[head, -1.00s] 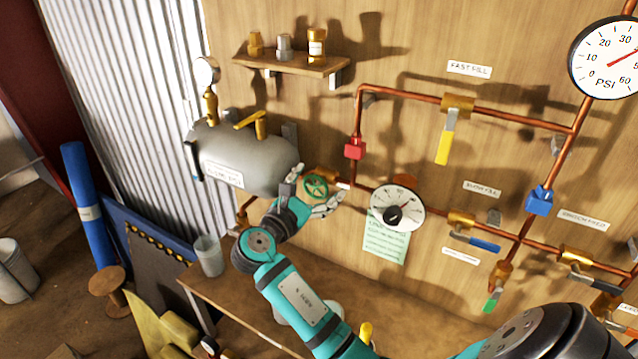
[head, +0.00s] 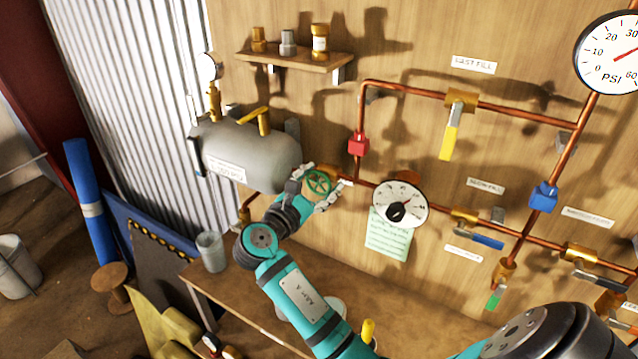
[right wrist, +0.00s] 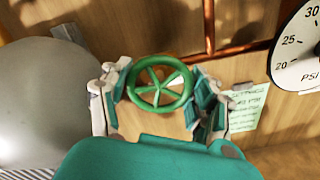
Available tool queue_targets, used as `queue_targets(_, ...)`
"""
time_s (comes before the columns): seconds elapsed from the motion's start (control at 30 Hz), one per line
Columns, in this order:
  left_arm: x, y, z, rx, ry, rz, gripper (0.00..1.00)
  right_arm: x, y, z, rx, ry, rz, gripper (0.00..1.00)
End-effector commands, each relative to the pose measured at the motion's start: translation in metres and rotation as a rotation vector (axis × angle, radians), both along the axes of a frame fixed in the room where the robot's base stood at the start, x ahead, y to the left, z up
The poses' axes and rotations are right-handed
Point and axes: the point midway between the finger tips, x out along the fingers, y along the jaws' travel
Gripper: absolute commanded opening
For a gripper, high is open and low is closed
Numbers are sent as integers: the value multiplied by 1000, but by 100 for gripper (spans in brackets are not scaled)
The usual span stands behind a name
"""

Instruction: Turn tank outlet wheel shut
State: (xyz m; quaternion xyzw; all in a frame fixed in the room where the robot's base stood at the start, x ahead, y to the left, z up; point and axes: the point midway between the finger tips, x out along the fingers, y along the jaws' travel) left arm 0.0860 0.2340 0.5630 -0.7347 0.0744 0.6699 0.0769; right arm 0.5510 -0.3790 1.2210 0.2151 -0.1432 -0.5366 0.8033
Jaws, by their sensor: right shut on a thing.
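The tank outlet wheel is a small green spoked handwheel (head: 319,184) on a brass fitting, just right of the grey tank (head: 262,165). My right gripper (head: 314,192) is at the wheel, its fingers on either side of the rim. In the right wrist view the green wheel (right wrist: 160,88) sits between the two finger pads of the right gripper (right wrist: 160,98), shut on its rim. The wheel's stem and fitting are mostly hidden there. My left gripper is not in view.
A dial gauge (head: 400,204) and a green note (head: 388,236) are close right of the wheel. Copper pipes (head: 410,92) with coloured valve handles cross the wooden wall. A shelf (head: 296,62) is above. A bench with a grey cup (head: 211,252) lies below.

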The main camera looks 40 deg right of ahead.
Motion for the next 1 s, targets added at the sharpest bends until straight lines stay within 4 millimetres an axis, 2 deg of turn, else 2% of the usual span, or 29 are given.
queue_targets(0.6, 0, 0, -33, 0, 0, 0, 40, -1, -1, -1, 159, -395, -1, 29)
queue_targets(1.0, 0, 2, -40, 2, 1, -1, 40, -1, -1, 1, 196, -484, -1, 29)
